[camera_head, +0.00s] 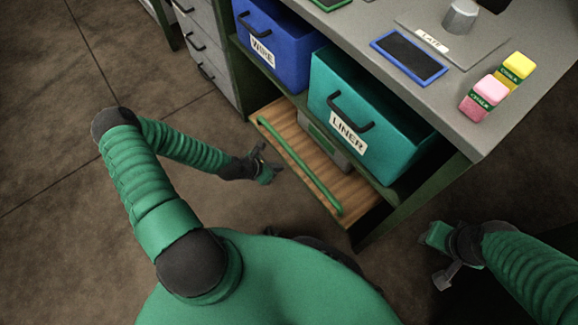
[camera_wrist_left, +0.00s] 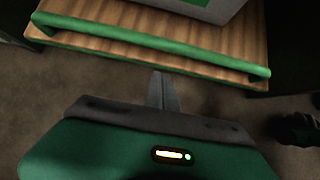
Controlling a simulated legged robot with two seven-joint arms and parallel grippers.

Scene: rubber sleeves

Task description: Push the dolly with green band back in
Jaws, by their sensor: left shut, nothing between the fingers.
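The dolly (camera_head: 352,213) is a low wooden platform with a green bar (camera_head: 300,165) along its front edge. It sticks out from under the bench at floor level. A grey box with a green patch (camera_head: 325,137) stands on it, partly hidden by the teal bin. In the left wrist view, the green bar (camera_wrist_left: 150,48) crosses the top of the picture. My left gripper (camera_head: 269,174) is shut and empty, left of the bar with a gap between; its fingertips (camera_wrist_left: 164,88) point toward the bar. My right gripper (camera_head: 440,258) is right of the bench leg, its jaws unclear.
Above the dolly, a blue WIRE bin (camera_head: 280,45) and a teal LINER bin (camera_head: 368,100) sit on the shelf. The bench top (camera_head: 385,75) holds a tablet and small blocks. A dark green bench leg (camera_head: 420,197) stands at right. The floor in front is clear.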

